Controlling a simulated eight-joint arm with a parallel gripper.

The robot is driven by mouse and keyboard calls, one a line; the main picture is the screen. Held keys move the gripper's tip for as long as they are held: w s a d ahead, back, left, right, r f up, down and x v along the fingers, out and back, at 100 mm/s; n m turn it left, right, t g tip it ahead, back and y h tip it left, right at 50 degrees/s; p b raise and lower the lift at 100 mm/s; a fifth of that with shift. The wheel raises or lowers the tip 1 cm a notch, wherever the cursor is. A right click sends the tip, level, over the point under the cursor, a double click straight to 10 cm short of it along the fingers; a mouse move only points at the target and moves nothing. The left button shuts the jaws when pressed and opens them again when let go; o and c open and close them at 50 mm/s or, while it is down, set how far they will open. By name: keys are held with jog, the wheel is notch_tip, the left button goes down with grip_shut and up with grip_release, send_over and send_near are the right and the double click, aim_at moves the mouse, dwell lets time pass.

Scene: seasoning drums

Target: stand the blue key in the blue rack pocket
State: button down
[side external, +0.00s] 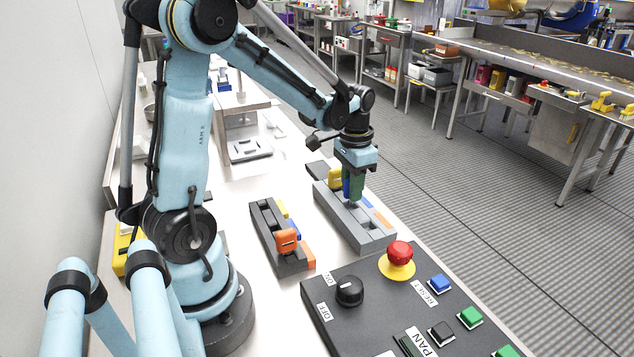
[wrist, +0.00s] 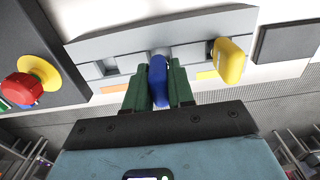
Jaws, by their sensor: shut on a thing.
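My gripper (side external: 354,192) points down with green fingers over the middle of a grey rack (side external: 371,236). It is shut on the blue key (side external: 346,187), which is roughly upright. In the wrist view the blue key (wrist: 158,82) sits between the two fingers (wrist: 158,70), its far end at the rack's (wrist: 110,47) middle pocket. I cannot tell whether its lower end is inside the pocket or just above it. A blue label (side external: 367,202) marks the rack edge beside this pocket. A yellow key (wrist: 230,62) stands in the pocket to the right, beside a yellow label.
A second, darker rack (side external: 267,228) stands left of the grey one with an orange key (side external: 286,241) in it. A control panel (side external: 326,315) with a red stop button (side external: 399,253) lies nearer the camera. The grey rack's orange-labelled pocket (wrist: 115,68) is empty.

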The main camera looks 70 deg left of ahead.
jog(key=shift+f, duration=0.9)
jog(key=c, duration=0.9)
grip_release()
jog(key=shift+r, duration=0.15)
notch_tip(320, 180, up, 12)
jog(key=shift+f, duration=0.1)
jog(key=s+d+t, duration=0.1)
jog(key=d+t, duration=0.1)
jog(key=d, duration=0.2)
jog(key=s+d+f+t, duration=0.1)
jog(key=s+d+t, duration=0.1)
jog(key=d, duration=0.3)
jog(key=s+d+f+t, duration=0.1)
jog(key=s+d+t, duration=0.1)
jog(key=d+t, duration=0.1)
jog(key=shift+s+d+f, duration=0.1)
jog(key=shift+s+d, duration=0.15)
jog(key=shift+d, duration=0.5)
